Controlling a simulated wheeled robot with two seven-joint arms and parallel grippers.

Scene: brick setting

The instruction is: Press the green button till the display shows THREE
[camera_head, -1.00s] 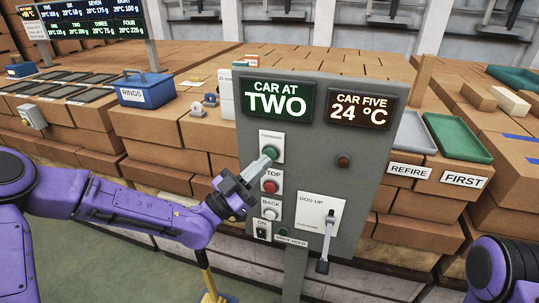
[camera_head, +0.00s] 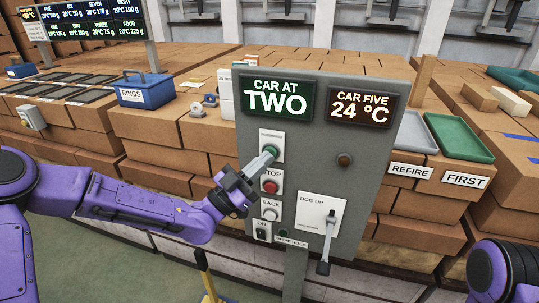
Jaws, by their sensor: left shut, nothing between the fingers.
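A grey control panel (camera_head: 325,115) stands upright in the middle of the head view. Its green display (camera_head: 278,98) reads CAR AT TWO. The green button (camera_head: 271,150) sits below that display on a white plate. My left gripper (camera_head: 268,156) is shut and empty. Its fingertips are at the lower left of the green button and overlap it in the picture; whether they touch it I cannot tell. My right gripper is out of view; only part of my right arm shows at the lower right.
Below the green button are a red STOP button (camera_head: 270,186), a white BACK button (camera_head: 270,214) and an ON switch (camera_head: 262,231). A DOG UP lever (camera_head: 327,240) is on the right. A second display (camera_head: 360,108) reads CAR FIVE 24 °C. Brick stacks stand behind.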

